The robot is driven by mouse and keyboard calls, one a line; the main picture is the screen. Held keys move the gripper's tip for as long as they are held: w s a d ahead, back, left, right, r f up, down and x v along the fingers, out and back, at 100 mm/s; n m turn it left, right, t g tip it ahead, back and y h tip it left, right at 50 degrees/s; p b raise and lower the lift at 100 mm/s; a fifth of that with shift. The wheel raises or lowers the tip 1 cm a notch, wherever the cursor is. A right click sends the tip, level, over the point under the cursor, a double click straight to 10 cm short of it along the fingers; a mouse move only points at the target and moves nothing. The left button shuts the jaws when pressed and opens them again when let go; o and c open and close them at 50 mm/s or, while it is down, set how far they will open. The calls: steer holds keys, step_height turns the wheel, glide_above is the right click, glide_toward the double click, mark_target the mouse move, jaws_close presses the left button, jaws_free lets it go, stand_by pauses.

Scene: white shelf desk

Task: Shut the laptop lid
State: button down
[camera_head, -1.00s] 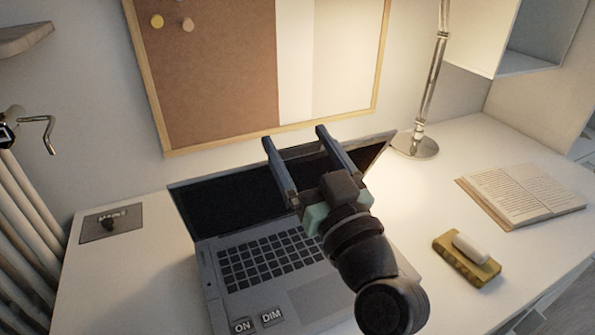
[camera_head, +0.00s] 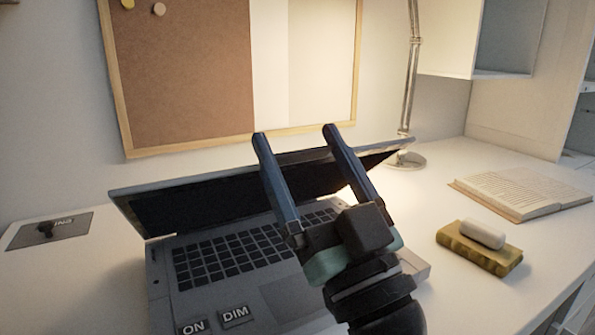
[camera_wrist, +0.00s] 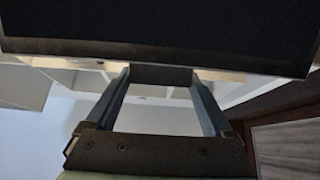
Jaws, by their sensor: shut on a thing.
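The laptop (camera_head: 166,285) stands on the white desk, with its keyboard facing up. Its lid (camera_head: 195,205) is partly lowered, tilted forward over the back of the keyboard, with the dark screen facing down and toward me. My gripper (camera_head: 295,136) is over the laptop, its two long fingers reaching up across the lid's top edge. The fingers stand apart, shut on the lid. In the wrist view the dark lid (camera_wrist: 160,25) fills the top, at the tips of my gripper (camera_wrist: 162,75). My gripper and wrist hide the right part of the keyboard.
A lamp (camera_head: 410,100) stands behind the laptop to the right. A grey switch plate (camera_head: 65,228) is at left. A corkboard (camera_head: 185,80) hangs behind.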

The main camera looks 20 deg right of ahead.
steer(key=shift+s+f+b, duration=0.3)
steer(key=shift+f+b, duration=0.2)
steer(key=shift+b, duration=0.1)
steer(key=shift+s+f+b, duration=0.3)
steer(key=shift+f+b, duration=0.2)
steer(key=shift+b, duration=0.05)
jaws_free()
steer(key=shift+s, duration=0.1)
